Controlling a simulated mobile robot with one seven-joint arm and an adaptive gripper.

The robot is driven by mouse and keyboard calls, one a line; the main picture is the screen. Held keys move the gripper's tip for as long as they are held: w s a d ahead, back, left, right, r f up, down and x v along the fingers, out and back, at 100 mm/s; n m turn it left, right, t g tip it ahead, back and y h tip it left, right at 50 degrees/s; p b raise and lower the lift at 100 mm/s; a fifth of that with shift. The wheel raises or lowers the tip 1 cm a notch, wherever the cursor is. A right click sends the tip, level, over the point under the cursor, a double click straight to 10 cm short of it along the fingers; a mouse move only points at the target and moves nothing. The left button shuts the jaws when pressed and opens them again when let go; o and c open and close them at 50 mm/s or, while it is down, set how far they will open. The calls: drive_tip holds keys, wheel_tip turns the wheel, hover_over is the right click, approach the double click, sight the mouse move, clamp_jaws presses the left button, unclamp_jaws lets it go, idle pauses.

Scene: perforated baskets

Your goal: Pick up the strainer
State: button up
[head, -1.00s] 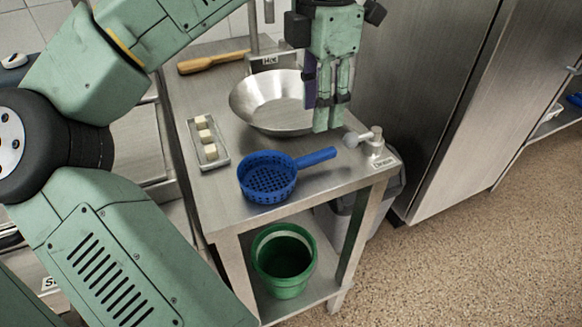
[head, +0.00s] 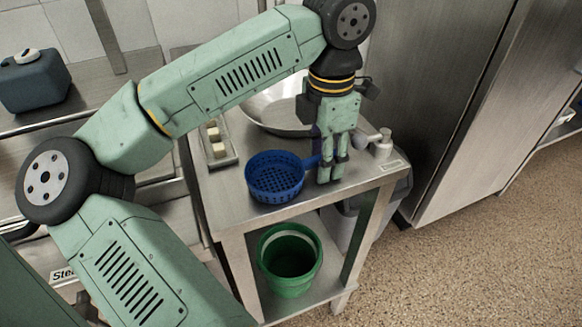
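The strainer (head: 274,178) is a blue perforated bowl with a straight handle. It sits on the metal table, left of my gripper. My gripper (head: 331,172) points down at the handle, low over the table. The fingers cover the outer part of the handle, and only a short piece of it shows beside the bowl. I cannot tell whether the fingers are around the handle, touching it, or in front of it, nor whether they are closed.
A large metal bowl (head: 262,112) stands behind, partly hidden by my arm. A small tray (head: 232,159) with pale blocks is left of it. A green bucket (head: 290,262) is on the lower shelf.

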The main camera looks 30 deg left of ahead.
drive_tip(key=shift+f, duration=0.1)
drive_tip(key=shift+c, duration=0.3)
clamp_jaws()
